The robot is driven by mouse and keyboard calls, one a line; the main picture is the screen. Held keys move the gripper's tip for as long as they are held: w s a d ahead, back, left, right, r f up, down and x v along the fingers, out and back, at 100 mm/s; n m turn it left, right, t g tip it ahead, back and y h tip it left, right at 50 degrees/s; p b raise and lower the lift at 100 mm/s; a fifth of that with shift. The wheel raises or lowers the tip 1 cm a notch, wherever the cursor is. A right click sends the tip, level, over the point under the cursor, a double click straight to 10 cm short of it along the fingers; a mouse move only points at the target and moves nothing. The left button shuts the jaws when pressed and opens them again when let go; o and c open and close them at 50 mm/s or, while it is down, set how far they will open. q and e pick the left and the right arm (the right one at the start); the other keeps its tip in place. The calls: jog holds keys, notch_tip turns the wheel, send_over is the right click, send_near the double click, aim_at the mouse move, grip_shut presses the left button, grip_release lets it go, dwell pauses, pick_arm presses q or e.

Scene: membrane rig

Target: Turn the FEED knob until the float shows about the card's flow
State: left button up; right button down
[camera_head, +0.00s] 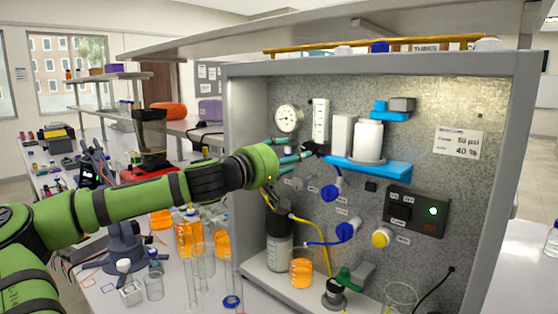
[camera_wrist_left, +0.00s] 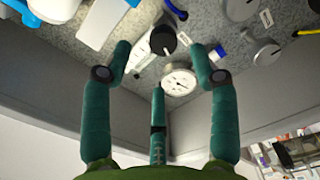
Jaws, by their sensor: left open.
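A tall white flow meter (camera_head: 320,120) is mounted on the panel. Its float and scale are too small to read. A black knob (camera_head: 311,147) sits just below it; its label is not legible, so I cannot confirm it is FEED. My left gripper (camera_head: 299,152) is open at this knob. In the left wrist view, the black knob (camera_wrist_left: 163,40) lies between and beyond the spread teal fingers (camera_wrist_left: 160,58), with no clear contact. A card (camera_head: 457,142) at the panel's right shows 50 psi and 40 %. My right gripper is out of view.
A round gauge (camera_head: 287,118) is close above the gripper. A blue shelf (camera_head: 385,170) with white vessels stands right of it. Blue knobs (camera_head: 330,192), tubing and a switch box (camera_head: 416,211) with a green light are lower. Beakers and a bottle (camera_head: 279,248) stand below.

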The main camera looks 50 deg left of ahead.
pick_arm(q)
jog(key=shift+s+d, duration=0.2)
jog(key=shift+s, duration=1.55)
dwell(0.7)
